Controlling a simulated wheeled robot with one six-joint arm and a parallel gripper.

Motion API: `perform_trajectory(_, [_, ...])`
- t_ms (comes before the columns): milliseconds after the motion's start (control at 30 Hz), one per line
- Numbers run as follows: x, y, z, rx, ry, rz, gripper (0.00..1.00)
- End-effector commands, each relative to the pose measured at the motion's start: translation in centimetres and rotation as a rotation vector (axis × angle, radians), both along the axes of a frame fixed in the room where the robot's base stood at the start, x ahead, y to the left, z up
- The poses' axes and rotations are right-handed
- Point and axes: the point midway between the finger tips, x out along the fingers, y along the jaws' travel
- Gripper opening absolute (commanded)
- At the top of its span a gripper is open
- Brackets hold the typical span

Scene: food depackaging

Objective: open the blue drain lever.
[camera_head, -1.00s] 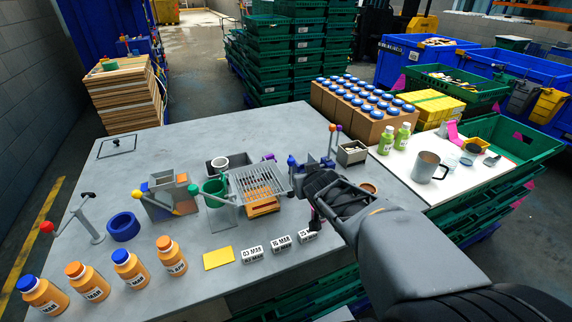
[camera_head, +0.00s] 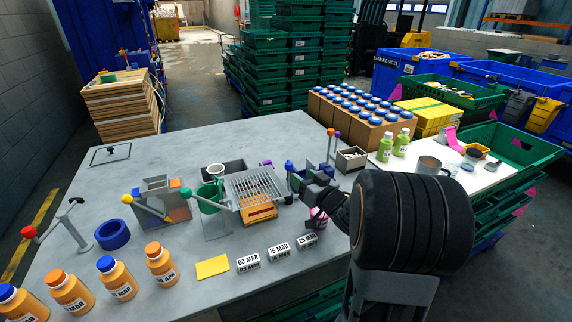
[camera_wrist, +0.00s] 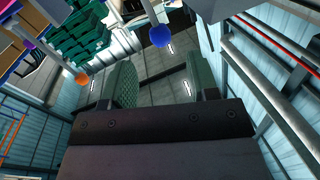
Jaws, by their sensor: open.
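A lever with a round blue knob (camera_head: 289,165) stands beside the wire basket, just left of my gripper (camera_head: 308,180) in the head view. In the wrist view a blue knob (camera_wrist: 161,37) on a pale rod shows just beyond my open fingers (camera_wrist: 160,65), near the middle of the gap. The fingers look apart from the knob, with nothing between them. My wrist hides part of the lever's base.
A wire basket (camera_head: 255,186) and green cup (camera_head: 209,196) stand left of my gripper. A post with orange and purple knobs (camera_head: 333,133) rises behind it. Date blocks (camera_head: 279,252) and orange bottles (camera_head: 116,277) line the front.

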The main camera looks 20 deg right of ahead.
Motion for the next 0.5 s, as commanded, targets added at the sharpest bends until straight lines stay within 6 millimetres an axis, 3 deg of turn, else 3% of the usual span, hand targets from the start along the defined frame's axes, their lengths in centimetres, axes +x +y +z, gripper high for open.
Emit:
perform_trajectory(200, [4.2,1.0,0.0,0.0,0.001,0.003,0.54])
perform_trajectory(500, [8.1,1.6,0.0,-0.001,0.001,0.0,0.54])
